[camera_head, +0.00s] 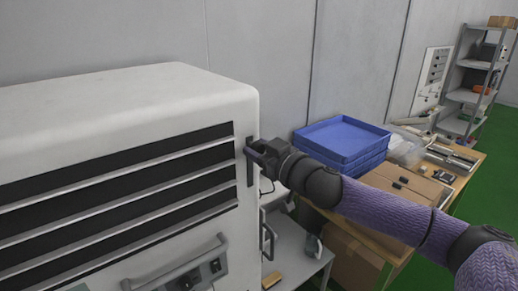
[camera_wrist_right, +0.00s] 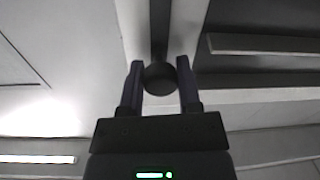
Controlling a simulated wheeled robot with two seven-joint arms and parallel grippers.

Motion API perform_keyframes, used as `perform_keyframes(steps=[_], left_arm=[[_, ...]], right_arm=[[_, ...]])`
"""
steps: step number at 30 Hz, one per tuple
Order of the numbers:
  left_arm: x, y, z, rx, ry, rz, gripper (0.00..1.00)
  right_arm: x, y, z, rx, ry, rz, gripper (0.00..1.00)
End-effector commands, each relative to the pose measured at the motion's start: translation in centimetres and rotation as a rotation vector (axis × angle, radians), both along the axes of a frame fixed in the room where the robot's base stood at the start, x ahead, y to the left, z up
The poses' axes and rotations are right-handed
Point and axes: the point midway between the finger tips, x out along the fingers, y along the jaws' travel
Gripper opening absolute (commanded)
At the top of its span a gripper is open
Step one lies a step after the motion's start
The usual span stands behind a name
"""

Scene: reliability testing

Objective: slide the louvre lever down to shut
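The louvre lever sits in a dark vertical slot (camera_head: 250,172) on the white louvred cabinet (camera_head: 130,95), at the right end of its front in the head view. My right gripper (camera_head: 256,150) is at the upper part of this slot and hides most of the lever. In the right wrist view the lever's round dark knob (camera_wrist_right: 158,77) is between the two fingers of my right gripper (camera_wrist_right: 160,80). The fingers look closed on the knob's sides, with almost no gap. My left gripper is not in view.
Dark louvre openings (camera_head: 110,165) fill the cabinet front left of the slot. A bar handle (camera_head: 180,265) and a small control panel (camera_head: 200,275) are below. Stacked blue trays (camera_head: 343,138) stand on a wooden table to the right. A shelf rack (camera_head: 470,97) is farther back.

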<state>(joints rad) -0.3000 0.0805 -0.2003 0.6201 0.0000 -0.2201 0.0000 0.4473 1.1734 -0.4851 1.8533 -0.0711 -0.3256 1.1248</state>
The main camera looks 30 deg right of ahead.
Motion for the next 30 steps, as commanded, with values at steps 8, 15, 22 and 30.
perform_keyframes(steps=[8, 15, 22, 30], left_arm=[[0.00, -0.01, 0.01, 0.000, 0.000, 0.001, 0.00], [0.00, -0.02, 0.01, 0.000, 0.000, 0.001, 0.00], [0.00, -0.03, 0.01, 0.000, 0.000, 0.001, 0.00], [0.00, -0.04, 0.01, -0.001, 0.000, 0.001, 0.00]], right_arm=[[-0.01, -0.01, 0.02, 0.000, 0.000, 0.000, 0.00], [-0.01, -0.01, 0.02, 0.000, 0.000, 0.000, 0.00], [-0.01, -0.01, 0.03, 0.000, 0.000, 0.000, 0.00], [-0.01, 0.00, 0.04, 0.000, -0.001, 0.000, 0.00]])
